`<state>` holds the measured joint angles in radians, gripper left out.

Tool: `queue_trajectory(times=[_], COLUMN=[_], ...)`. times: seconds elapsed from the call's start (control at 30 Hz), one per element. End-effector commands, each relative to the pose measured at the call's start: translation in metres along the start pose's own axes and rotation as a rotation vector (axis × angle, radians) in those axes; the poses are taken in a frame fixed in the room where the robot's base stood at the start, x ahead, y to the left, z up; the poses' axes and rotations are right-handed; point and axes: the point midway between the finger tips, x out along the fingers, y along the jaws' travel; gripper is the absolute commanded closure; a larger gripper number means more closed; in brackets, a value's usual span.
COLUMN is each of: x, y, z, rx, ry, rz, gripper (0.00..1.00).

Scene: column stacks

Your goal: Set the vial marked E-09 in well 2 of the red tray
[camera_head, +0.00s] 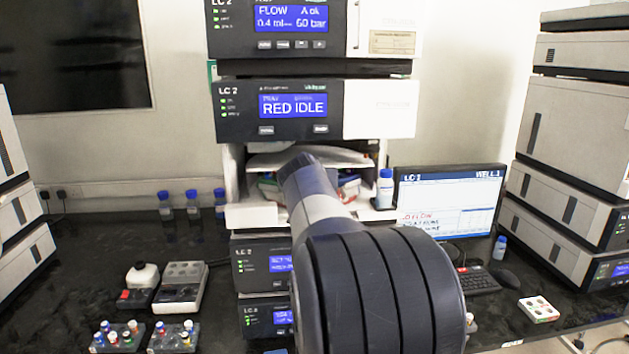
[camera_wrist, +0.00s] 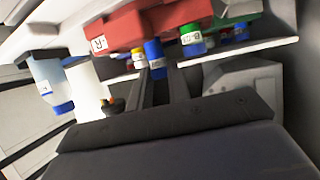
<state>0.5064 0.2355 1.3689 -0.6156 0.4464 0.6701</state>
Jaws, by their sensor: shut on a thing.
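My gripper (camera_wrist: 161,73) is inside the open bay of the middle instrument stack. Its two dark fingers are shut on a blue vial (camera_wrist: 153,50), whose white label is too small to read. The red tray (camera_wrist: 120,27), marked R, is close beside the held vial in the wrist view. I cannot tell whether the vial is in a well or just apart from the tray. A green-and-blue vial (camera_wrist: 192,41) and a yellow-topped vial (camera_wrist: 137,52) are close by. In the head view my arm hides the gripper and the held vial.
A green tray (camera_wrist: 232,17) is beside the red one. A blue-capped bottle (camera_head: 385,188) stands at the bay's right edge, next to a monitor (camera_head: 448,207). Vial racks (camera_head: 118,338) and a grey box (camera_head: 181,286) are on the dark bench at left. The bay is tight.

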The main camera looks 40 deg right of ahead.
Motion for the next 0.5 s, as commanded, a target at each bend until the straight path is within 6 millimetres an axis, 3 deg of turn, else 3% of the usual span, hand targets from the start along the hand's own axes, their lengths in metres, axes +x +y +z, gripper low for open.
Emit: queue_trajectory(times=[0.5], x=[0.0040], y=[-0.0001], z=[0.0097], rx=[0.000], ry=[0.000], rz=[0.000], gripper=[1.00])
